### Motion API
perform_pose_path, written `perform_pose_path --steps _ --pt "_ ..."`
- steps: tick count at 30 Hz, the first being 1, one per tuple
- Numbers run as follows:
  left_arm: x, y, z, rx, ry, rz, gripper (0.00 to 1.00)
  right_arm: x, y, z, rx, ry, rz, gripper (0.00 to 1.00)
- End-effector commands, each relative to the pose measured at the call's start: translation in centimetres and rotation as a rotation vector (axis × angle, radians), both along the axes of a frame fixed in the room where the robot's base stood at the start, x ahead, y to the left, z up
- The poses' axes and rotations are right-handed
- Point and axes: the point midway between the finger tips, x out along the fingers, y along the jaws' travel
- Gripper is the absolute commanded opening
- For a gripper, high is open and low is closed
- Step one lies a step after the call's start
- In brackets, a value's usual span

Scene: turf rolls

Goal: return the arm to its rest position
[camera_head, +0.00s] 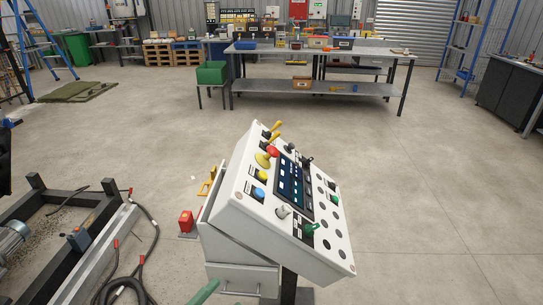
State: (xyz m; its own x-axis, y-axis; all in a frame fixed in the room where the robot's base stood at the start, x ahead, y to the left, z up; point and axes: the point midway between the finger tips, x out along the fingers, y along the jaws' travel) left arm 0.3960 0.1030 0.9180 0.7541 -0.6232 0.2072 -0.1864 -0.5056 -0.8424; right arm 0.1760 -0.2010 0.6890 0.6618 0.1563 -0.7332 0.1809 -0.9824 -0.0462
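Neither of my grippers shows clearly in the head view, and I cannot make out either arm for certain. A dark shape (4,172) is cut off by the left edge, and I cannot tell what it is. A white control console (240,205) stands tilted in the middle foreground. It carries a dark screen (290,180), a red button (272,152), yellow, blue and green controls, and several levers. No gripper is seen touching it.
A black machine frame (97,222) with a motor (12,240) and dark hoses (125,285) lies at the left. A red box (186,221) sits beside the console. A workbench (320,88) and a green box (212,73) stand behind. The floor at right is clear.

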Motion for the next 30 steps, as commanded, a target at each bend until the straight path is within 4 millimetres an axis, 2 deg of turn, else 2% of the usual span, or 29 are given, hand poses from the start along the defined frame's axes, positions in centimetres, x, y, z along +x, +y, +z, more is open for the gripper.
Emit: perform_pose_path --steps 1,5,9,13,16,20,30 --pt "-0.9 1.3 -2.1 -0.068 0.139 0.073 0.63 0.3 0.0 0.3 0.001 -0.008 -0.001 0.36" --pt "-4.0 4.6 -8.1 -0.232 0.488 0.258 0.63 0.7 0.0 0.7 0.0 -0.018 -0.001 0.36" --pt "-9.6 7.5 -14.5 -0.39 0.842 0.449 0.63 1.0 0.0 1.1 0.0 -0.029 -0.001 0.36" --pt "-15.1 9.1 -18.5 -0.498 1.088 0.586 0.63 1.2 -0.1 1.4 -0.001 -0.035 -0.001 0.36" --pt "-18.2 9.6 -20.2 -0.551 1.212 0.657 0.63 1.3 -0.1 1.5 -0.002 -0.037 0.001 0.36" --pt "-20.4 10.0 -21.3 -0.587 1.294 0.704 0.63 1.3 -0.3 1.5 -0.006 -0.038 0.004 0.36" --pt "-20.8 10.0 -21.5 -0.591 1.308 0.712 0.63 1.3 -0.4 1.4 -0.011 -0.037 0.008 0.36"
